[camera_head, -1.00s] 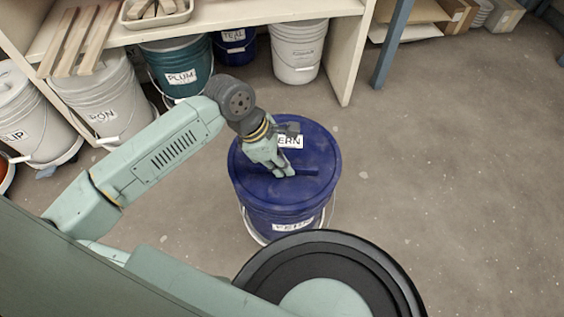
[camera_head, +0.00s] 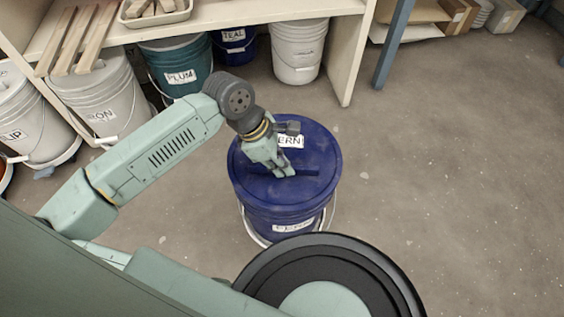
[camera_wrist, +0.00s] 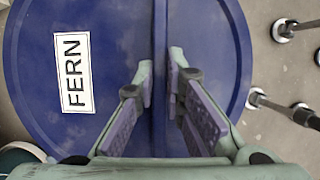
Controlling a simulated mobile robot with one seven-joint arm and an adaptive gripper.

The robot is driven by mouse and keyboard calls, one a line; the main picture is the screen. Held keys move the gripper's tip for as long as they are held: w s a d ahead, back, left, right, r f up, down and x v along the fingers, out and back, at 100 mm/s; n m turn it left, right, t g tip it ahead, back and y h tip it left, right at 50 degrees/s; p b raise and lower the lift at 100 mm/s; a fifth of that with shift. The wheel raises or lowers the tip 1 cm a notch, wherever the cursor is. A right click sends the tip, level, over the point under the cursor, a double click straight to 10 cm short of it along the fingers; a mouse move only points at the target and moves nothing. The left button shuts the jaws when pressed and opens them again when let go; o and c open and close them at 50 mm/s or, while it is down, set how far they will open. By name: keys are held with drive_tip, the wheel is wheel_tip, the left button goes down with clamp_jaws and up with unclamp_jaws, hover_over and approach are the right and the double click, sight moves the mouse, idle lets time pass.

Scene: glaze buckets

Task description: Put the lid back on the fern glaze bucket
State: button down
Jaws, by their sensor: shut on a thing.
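The blue fern bucket (camera_head: 268,218) stands on the floor in the middle of the head view, with a white label low on its front and a wire handle hanging round it. The blue lid (camera_head: 318,152) lies over its top and looks level; I cannot tell whether it is pressed fully down. My gripper (camera_head: 287,173) is above the lid, shut on the raised bar across its middle. The wrist view shows the lid (camera_wrist: 110,25) with its FERN label, and my gripper's fingers (camera_wrist: 160,72) on either side of the bar.
A shelf (camera_head: 215,27) stands at the back, with the plum bucket (camera_head: 178,62), the teal bucket (camera_head: 235,45) and a white bucket (camera_head: 298,50) under it. More white buckets (camera_head: 100,95) stand at the left. The floor (camera_head: 450,180) to the right is clear.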

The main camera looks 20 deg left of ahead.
drive_tip(key=c, duration=1.6)
unclamp_jaws()
drive_tip(key=shift+o, duration=0.7)
drive_tip(key=o, duration=0.4)
drive_tip(key=shift+c, duration=0.2)
drive_tip(key=shift+r, duration=0.1)
drive_tip(key=shift+r+p, duration=1.2)
drive_tip(key=shift+r, duration=2.2)
drive_tip(key=shift+c, duration=0.4)
